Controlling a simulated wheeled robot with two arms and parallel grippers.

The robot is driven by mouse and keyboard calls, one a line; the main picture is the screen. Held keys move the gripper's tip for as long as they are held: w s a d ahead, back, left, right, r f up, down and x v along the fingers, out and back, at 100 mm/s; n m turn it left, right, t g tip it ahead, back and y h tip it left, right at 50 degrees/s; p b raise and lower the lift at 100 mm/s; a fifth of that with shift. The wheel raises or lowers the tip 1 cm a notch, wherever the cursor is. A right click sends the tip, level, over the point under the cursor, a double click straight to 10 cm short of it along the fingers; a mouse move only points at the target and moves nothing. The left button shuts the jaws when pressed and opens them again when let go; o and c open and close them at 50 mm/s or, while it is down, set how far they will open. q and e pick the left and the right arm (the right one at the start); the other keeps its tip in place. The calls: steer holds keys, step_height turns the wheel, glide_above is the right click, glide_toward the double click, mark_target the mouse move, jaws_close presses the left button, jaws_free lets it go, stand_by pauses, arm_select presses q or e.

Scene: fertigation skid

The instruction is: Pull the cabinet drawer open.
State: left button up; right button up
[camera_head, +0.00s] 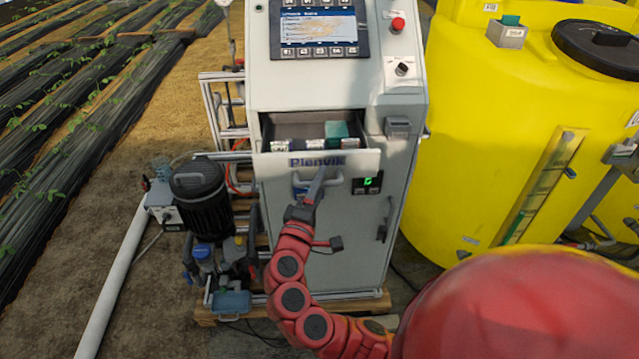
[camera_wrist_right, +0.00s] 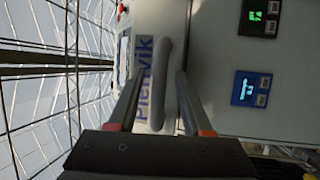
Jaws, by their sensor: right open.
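The grey cabinet (camera_head: 350,235) stands upright in the middle of the head view. Its drawer (camera_head: 365,160), with a Plenvik label on the front, stands partly open; its inside shows from above. A light grey bar handle (camera_wrist_right: 166,70) is on the front in the right wrist view. My right gripper (camera_head: 318,181) is open at the handle. In the wrist view its fingers (camera_wrist_right: 158,82) lie on either side of the bar; contact cannot be told. My left gripper is not in view.
The drawer holds a green box (camera_head: 337,130) and several small white-labelled items. A big yellow tank (camera_head: 480,150) stands close on the right. A black pump (camera_head: 198,190) and white pipe (camera_head: 115,275) are on the left. A door handle (camera_head: 386,220) is lower on the cabinet.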

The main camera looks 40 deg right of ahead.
steer(key=b+v, duration=0.5)
steer(key=v, duration=1.2)
steer(key=shift+a, duration=0.2)
